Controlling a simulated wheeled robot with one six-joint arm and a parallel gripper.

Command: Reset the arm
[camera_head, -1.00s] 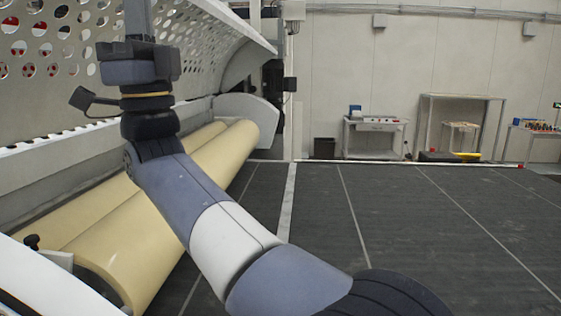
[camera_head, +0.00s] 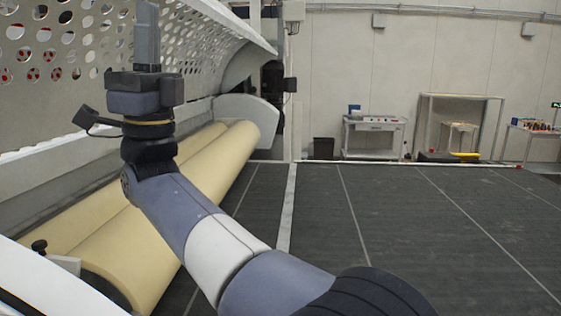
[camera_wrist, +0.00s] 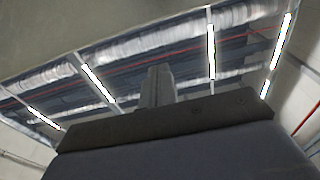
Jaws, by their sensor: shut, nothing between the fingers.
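My arm reaches up from the lower middle of the head view. My gripper (camera_head: 147,30) points upward at the upper left, its fingers together with nothing between them. The gripper also shows in the wrist view (camera_wrist: 157,85), pointing toward the ceiling. It stands in front of the perforated white guard (camera_head: 60,45) and above the cream rollers (camera_head: 225,160) in the picture. I cannot tell the exact distance to the guard. The arm hides part of the rollers.
A dark floor with pale lines (camera_head: 420,220) lies open on the right. A white table (camera_head: 375,138), a black bin (camera_head: 323,148) and a metal frame (camera_head: 460,97) stand along the back wall. Ceiling lights (camera_wrist: 211,50) show in the wrist view.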

